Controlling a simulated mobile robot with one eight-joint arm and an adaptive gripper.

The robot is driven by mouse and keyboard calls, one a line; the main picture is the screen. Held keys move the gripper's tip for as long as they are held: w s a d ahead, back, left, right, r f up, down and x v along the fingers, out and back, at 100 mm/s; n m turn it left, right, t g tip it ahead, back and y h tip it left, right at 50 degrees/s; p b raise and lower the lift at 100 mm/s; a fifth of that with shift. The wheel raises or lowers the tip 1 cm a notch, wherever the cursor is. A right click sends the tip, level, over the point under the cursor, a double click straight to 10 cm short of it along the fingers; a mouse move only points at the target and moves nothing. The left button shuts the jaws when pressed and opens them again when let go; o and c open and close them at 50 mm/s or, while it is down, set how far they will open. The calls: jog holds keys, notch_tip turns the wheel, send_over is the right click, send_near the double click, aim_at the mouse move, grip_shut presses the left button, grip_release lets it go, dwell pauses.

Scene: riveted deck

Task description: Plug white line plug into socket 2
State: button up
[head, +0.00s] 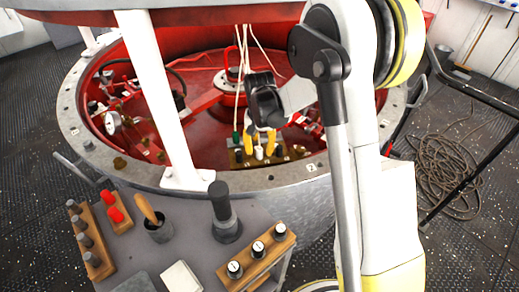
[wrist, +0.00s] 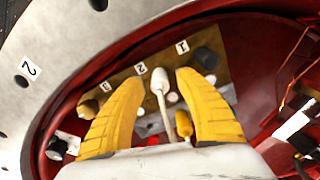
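My gripper (wrist: 160,78) is open. Its two yellow fingers stand on either side of the white line plug (wrist: 159,82), with a gap on each side. The plug's pale line runs back between the fingers toward the wrist. The plug's head is over the brown socket board (wrist: 128,88), beside the label 2 (wrist: 141,68). I cannot tell whether it is seated in socket 2, because it covers that spot. In the head view my gripper (head: 258,146) is low over the board (head: 238,160), with the white plug (head: 259,153) between the fingers.
A dark round fitting (wrist: 206,58) stands near label 1, and a tan one (wrist: 88,108) near label 3. A green plug (head: 236,138) is left of my gripper. The red well's grey rim (head: 290,172) and a white post (head: 158,95) stand close by.

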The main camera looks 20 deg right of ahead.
notch_tip(320, 180, up, 12)
dwell(0.6)
jog(key=shift+s, duration=0.1)
